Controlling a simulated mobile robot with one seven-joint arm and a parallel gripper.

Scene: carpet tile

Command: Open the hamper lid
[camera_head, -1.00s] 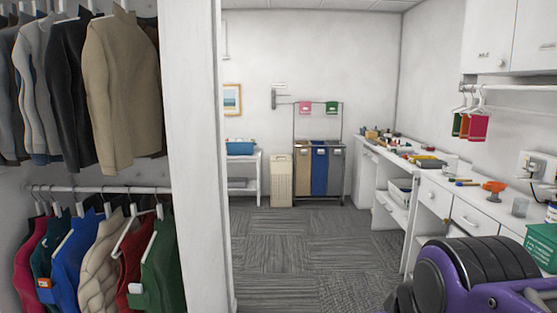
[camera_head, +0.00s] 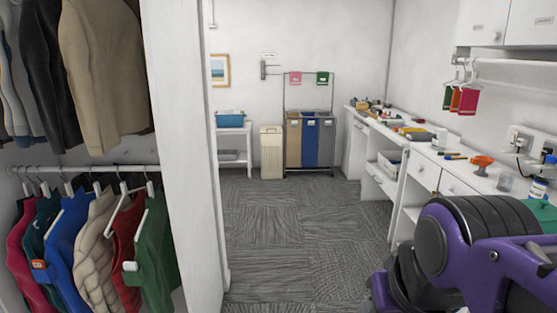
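The hamper (camera_head: 271,153) is a tall cream-coloured bin at the back wall, between a white side table and a laundry sorter. Its lid (camera_head: 271,129) looks shut, though it is small at this distance. My arm shows as a purple and black shape at the lower right, far from the hamper. My gripper is outside the view.
A laundry sorter (camera_head: 310,140) with tan, blue and grey bags stands right of the hamper. A white side table (camera_head: 234,155) holds a blue bin (camera_head: 230,118). A cluttered counter (camera_head: 425,150) runs along the right. The carpet (camera_head: 280,225) between is clear.

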